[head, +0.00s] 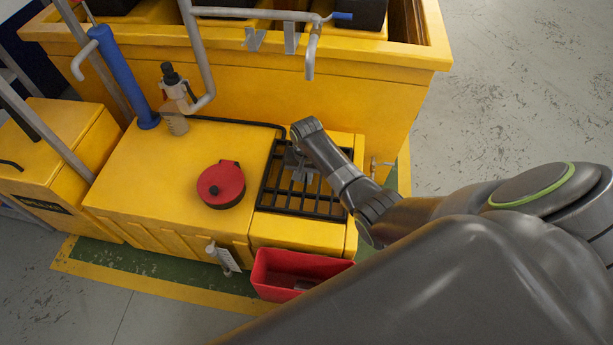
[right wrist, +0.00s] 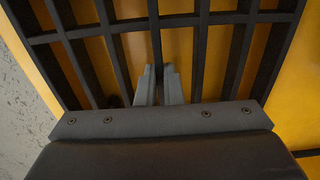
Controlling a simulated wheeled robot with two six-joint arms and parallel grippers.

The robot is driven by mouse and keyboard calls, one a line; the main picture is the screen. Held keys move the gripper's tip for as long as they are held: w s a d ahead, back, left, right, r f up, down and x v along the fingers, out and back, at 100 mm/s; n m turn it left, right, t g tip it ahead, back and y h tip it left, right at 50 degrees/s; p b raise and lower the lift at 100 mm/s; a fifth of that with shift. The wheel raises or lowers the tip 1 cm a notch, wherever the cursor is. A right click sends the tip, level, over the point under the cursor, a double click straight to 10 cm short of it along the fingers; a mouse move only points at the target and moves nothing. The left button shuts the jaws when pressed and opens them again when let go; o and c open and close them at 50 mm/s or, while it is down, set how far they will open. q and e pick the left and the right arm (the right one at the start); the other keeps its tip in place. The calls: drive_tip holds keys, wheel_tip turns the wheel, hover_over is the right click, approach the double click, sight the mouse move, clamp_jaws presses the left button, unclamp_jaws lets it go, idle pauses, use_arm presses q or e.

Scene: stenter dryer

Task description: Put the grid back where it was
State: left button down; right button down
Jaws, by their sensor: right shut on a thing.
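The black grid (head: 300,212) lies roughly flat at the right end of the yellow machine top, over a yellow recessed part. My right gripper (head: 297,158) reaches over it from the right, with its fingers down at the bars on the grid's far half. In the right wrist view, the two grey fingers (right wrist: 159,85) are shut on a bar of the grid (right wrist: 110,28). Yellow surface shows between the bars. I cannot tell whether the grid is fully seated or slightly raised. My left gripper is not in view.
A round red lid (head: 221,185) sits left of the grid. A bottle (head: 174,110) and a blue post (head: 123,78) stand at the back left. A red bin (head: 290,272) is in front. Grey pipes (head: 310,50) hang above the back. Grey floor is free at right.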

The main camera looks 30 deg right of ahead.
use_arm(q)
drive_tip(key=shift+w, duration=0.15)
use_arm(e)
drive_tip(key=shift+f, duration=0.55)
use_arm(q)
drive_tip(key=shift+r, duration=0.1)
use_arm(e)
drive_tip(key=c, duration=1.6)
unclamp_jaws()
drive_tip(key=shift+o, duration=0.2)
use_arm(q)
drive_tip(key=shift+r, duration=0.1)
